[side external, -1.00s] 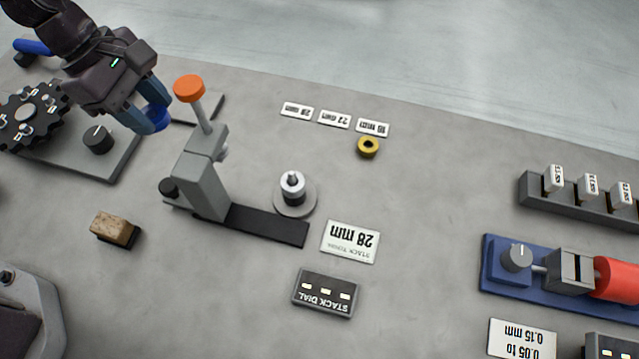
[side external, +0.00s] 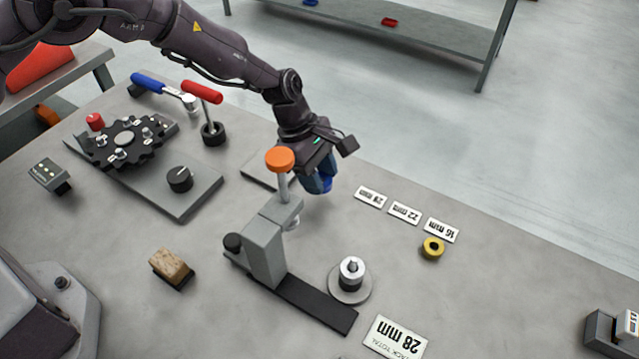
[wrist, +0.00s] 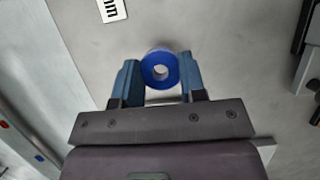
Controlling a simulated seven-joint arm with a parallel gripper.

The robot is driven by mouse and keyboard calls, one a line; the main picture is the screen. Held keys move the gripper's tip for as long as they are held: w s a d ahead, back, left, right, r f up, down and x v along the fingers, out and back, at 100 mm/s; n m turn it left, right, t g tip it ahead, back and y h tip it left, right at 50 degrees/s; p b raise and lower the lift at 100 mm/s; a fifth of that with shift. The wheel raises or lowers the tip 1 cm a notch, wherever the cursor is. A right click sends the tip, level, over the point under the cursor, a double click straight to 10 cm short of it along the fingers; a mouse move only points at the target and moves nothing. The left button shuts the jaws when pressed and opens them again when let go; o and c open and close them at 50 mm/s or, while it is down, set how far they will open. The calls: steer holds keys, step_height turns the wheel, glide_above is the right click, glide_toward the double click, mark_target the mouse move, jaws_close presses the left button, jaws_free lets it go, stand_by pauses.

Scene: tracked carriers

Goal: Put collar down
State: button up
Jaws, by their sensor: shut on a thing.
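My gripper (side external: 319,186) is shut on a blue ring-shaped collar (wrist: 160,68). The wrist view shows the collar between the two blue fingers, its hole facing the camera. In the side view the collar (side external: 326,186) is partly hidden by the fingers, behind the orange-knobbed press (side external: 265,245) and left of the small size labels. A yellow collar (side external: 433,247) lies by the 16 mm label (side external: 441,231). The 22 mm label (side external: 404,213) and 28 mm label (side external: 370,196) are nearer my gripper. I cannot tell the held collar's height above the bench.
A 28 mm stack total card (side external: 395,338) lies in front. A grey plate with a black toothed wheel (side external: 125,140) is at left. The bench around the labels is mostly clear.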

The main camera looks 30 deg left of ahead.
mark_target(319, 199)
steer(key=shift+f, duration=1.5)
steer(key=shift+f, duration=0.15)
steer(key=shift+f, duration=0.6)
steer(key=o, duration=0.9)
steer(key=shift+s, duration=0.1)
steer(key=shift+o, duration=0.6)
steer(key=shift+s+f, duration=0.1)
steer(key=shift+d+r, duration=0.1)
steer(key=shift+r, duration=0.2)
steer(key=v, duration=1.3)
steer(key=shift+w+d+r, duration=0.1)
steer(key=shift+w+d, duration=0.05)
steer(key=shift+w, duration=0.05)
